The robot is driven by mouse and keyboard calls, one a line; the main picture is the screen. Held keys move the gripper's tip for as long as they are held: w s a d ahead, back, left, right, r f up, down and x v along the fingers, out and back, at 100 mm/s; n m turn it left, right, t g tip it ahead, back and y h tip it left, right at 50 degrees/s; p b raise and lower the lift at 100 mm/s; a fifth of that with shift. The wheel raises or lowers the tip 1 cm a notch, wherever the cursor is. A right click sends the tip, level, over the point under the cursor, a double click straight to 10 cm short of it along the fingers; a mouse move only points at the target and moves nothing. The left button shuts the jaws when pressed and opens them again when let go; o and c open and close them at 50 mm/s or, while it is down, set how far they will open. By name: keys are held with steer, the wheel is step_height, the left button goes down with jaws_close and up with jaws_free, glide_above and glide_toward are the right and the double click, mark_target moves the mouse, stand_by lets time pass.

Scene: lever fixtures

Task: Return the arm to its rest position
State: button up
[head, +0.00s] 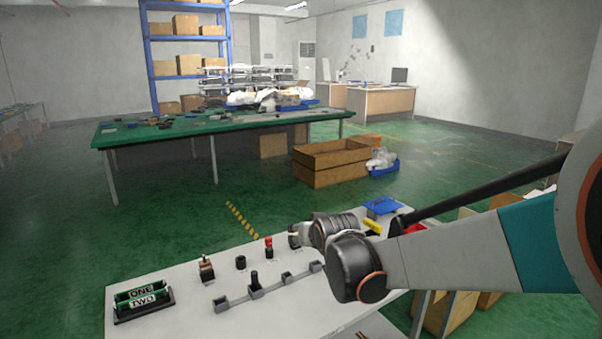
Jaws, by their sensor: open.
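My arm (470,252) reaches in from the right edge over the right part of the white table (190,322). Its dark joint (357,266) hangs above the table, right of the row of lever fixtures. My gripper cannot be made out; the arm may hide it. On the table stand a brown block with a dark top (206,269), a black knob (240,262), a red-topped fixture (268,247) and a small dark fixture (293,238) partly beside my arm. In front lies a grey rail with several brackets and a black knob (254,281).
A black holder with green pieces marked ONE and TWO (142,300) sits at the table's left end. A blue item (382,205) lies behind my arm. A green workbench (150,134) and wooden crate (331,164) stand farther back. Green floor lies clear at left.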

steer(key=s+d+r+m+g+h+b, duration=0.1)
steer(key=s+d+r+g+h, duration=0.15)
steer(key=s+d, duration=1.25)
steer(key=s+d+f+g+b, duration=0.1)
steer(key=s+f, duration=0.2)
steer(key=s, duration=0.7)
steer(key=s+d+f, duration=0.2)
steer(key=s+f, duration=0.1)
steer(key=s, duration=0.8)
steer(key=shift+s+d+f+g+b, duration=0.15)
steer(key=shift+s+d+g+b, duration=0.1)
steer(key=shift+d+g+b, duration=0.1)
